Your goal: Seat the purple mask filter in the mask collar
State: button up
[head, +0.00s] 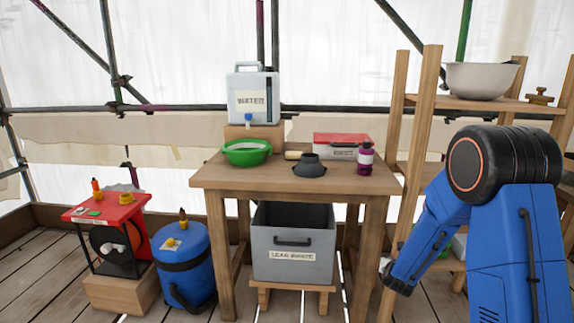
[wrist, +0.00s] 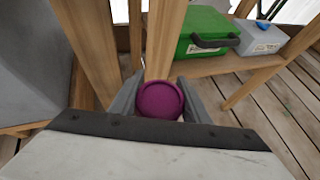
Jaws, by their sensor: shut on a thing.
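The purple mask filter (wrist: 161,101) is a round, dish-shaped piece between the two grey fingers of my gripper (wrist: 160,98) in the wrist view. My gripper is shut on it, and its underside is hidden. In the head view my arm hangs low at the right, and the filter cannot be made out there. A dark grey rubber piece with a raised round neck (head: 309,165), which looks like the mask with its collar, sits on the wooden table. My gripper is below and to the right of it, well apart.
A grey bin (head: 292,240) stands beneath. A wooden shelf (head: 480,102) rises close to my arm; a green case (wrist: 207,34) sits low there.

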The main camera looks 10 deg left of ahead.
aim_at(310, 166)
jog(key=i+l+u, duration=0.1)
jog(key=u, duration=0.25)
jog(key=l+u, duration=0.35)
jog(key=i+l+u, duration=0.1)
jog(key=u, duration=0.25)
jog(key=l+u, duration=0.45)
jog(key=l, duration=0.15)
jog(key=l+u, duration=0.45)
jog(key=l, duration=0.2)
